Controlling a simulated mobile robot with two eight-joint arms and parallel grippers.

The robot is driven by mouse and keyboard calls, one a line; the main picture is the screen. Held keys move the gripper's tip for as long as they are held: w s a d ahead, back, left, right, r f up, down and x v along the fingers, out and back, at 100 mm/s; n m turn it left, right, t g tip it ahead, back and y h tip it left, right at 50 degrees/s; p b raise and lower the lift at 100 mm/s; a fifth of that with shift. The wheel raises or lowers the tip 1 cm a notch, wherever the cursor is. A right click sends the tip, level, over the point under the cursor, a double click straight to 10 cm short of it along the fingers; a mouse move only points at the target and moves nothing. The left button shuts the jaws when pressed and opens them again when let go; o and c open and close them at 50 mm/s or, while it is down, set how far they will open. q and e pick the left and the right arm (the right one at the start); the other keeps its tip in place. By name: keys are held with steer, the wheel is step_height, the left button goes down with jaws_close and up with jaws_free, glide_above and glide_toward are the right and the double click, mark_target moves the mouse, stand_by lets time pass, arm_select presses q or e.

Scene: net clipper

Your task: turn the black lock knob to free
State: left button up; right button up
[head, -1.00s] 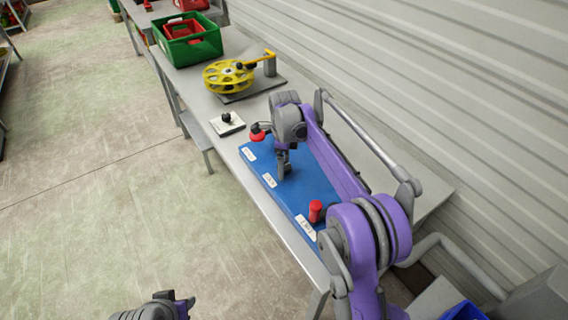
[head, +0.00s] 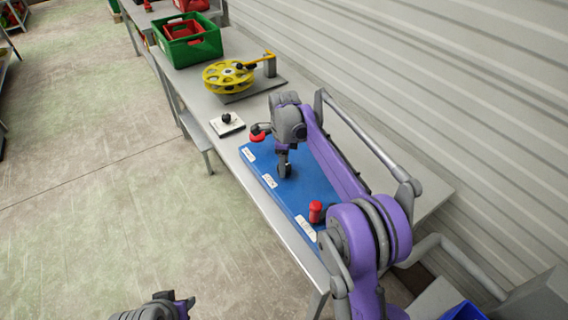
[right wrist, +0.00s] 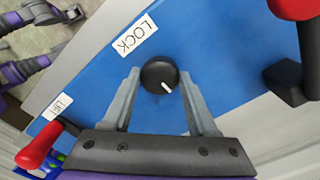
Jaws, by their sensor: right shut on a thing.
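The black lock knob (right wrist: 159,75) is a round knob on a blue panel (right wrist: 225,75), beside a white label reading LOCK (right wrist: 135,35). Its white pointer line points to the lower right in the right wrist view, away from the label. My right gripper (right wrist: 159,80) is shut on the knob, one finger on each side. In the head view my right gripper (head: 285,172) reaches down to the middle of the panel and hides the knob. My left gripper (head: 178,303) shows only in part at the bottom edge, away from the table; its jaws are unclear.
Red-topped levers stand at both ends of the panel, one near (head: 315,211) and one far (head: 258,136). Beyond it are a small white plate with a black knob (head: 227,122), a yellow reel (head: 228,76) and a green crate (head: 190,50). A corrugated wall runs along the right.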

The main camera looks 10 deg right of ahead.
steer(key=n, duration=0.5)
steer(key=shift+p, duration=0.35)
steer(key=n, duration=0.6)
steer(key=shift+n, duration=0.4)
steer(key=n, duration=0.6)
steer(key=shift+p, duration=0.4)
steer(key=n, duration=0.5)
steer(key=shift+n, duration=0.4)
steer(key=o, duration=1.4)
